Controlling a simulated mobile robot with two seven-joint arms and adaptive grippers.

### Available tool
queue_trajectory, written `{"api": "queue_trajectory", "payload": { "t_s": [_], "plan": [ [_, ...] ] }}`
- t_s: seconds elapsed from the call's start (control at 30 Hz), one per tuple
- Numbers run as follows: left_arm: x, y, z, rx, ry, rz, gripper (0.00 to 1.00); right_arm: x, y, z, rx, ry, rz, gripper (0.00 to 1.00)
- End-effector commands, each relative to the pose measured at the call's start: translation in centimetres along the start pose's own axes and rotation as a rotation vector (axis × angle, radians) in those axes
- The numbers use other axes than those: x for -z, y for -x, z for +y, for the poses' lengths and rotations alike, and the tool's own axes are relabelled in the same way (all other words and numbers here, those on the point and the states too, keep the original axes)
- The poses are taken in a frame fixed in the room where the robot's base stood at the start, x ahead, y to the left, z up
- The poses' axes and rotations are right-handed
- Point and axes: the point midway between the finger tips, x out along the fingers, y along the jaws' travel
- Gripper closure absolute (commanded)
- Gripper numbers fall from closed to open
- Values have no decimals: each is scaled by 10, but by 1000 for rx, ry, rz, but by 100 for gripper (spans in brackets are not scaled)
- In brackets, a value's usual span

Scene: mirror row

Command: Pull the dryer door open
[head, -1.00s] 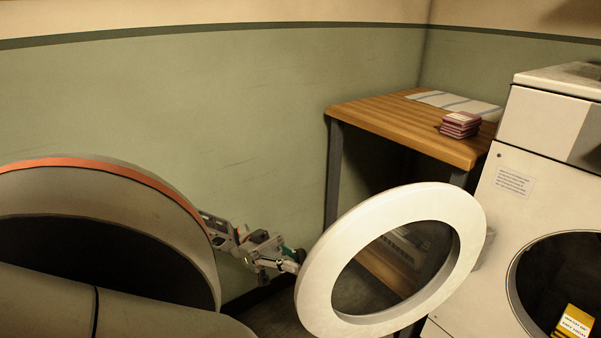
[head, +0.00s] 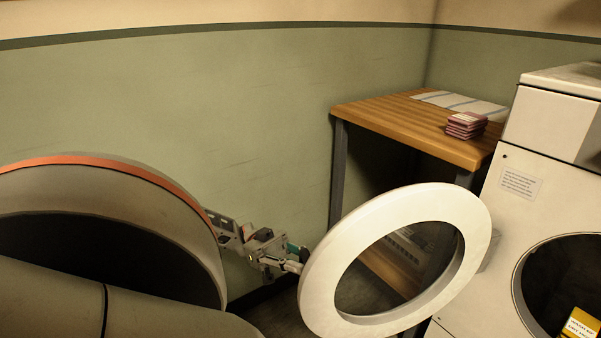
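The dryer's round dark opening (head: 570,275) shows at the right edge. My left gripper (head: 300,262) is at the door's outer left rim, its fingers partly hidden by the rim. I cannot tell whether it is touching the door or whether its fingers are open or shut. My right gripper is not in view.
A yellow box (head: 581,326) shows in the dryer opening. A wooden table (head: 400,118) behind the door holds a striped cloth (head: 460,104) and a stack of dark red items (head: 466,125). A green wall (head: 200,110) runs close behind my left arm.

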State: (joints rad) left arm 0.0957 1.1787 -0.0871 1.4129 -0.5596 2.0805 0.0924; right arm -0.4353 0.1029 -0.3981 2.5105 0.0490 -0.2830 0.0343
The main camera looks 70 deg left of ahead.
Motion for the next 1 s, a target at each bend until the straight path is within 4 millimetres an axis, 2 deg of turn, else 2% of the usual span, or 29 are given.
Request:
{"api": "queue_trajectory", "payload": {
  "t_s": [0.5,0.7,1.0],
  "plan": [
    [0,62,-2,0,-4,1,81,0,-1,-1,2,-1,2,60],
    [0,71,-2,1,-2,1,81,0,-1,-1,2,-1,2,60],
    [0,72,-2,0,-1,1,81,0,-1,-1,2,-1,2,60]
  ]
}}
